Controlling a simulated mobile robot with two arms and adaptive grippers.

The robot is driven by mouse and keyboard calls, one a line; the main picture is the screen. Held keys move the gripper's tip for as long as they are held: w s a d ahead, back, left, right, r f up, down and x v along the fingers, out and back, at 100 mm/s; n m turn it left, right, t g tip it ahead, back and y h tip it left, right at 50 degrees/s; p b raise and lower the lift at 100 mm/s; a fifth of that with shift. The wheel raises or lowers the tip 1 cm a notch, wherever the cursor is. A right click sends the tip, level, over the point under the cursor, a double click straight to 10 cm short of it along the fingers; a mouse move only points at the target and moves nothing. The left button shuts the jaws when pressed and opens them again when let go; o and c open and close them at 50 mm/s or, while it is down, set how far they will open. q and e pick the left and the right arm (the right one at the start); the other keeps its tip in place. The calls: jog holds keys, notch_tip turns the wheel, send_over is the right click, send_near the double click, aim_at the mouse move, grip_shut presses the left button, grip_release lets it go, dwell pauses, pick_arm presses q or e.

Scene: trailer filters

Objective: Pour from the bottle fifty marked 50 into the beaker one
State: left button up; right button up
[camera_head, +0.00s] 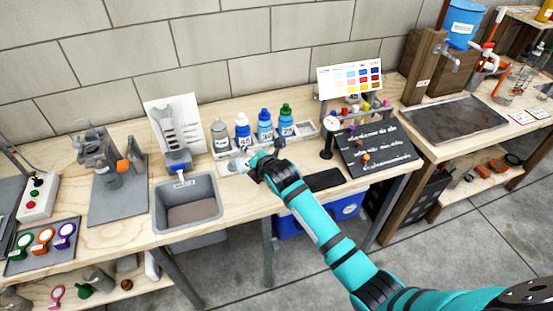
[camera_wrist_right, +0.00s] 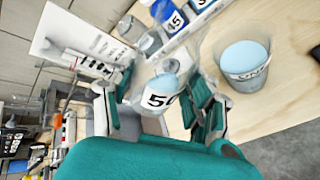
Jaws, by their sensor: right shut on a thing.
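The bottle fifty (camera_wrist_right: 160,95), pale with a light blue top and a black "50" label, is between the fingers of my right gripper (camera_wrist_right: 162,108) in the wrist view. The gripper is shut on it. The beaker one (camera_wrist_right: 245,68) stands to the right of the bottle in that view, apart from it. It is a clear cup with a pale blue inside and a dark-lettered label that I cannot fully read. In the head view my right gripper (camera_head: 250,163) is low over the bench in front of the bottle row and hides much of the bottle. My left gripper is not in view.
A grey sink (camera_head: 187,205) lies to the left. A black sign board (camera_head: 376,147) and a color chart (camera_head: 350,80) stand to the right.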

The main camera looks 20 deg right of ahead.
jog(key=shift+s+a+r, duration=0.1)
jog(key=shift+s, duration=0.05)
jog(key=shift+w, duration=0.2)
dwell(0.3)
jog(key=shift+s+b, duration=0.2)
jog(key=shift+b, duration=0.2)
jog(key=shift+w, duration=0.2)
jog(key=shift+s+m+y+b, duration=0.2)
jog(key=shift+m+y+b, duration=0.1)
jog(key=shift+y+b, duration=0.1)
jog(key=shift+w, duration=0.1)
jog(key=shift+w+f, duration=0.1)
jog(key=shift+f, duration=0.1)
jog(key=shift+s, duration=0.2)
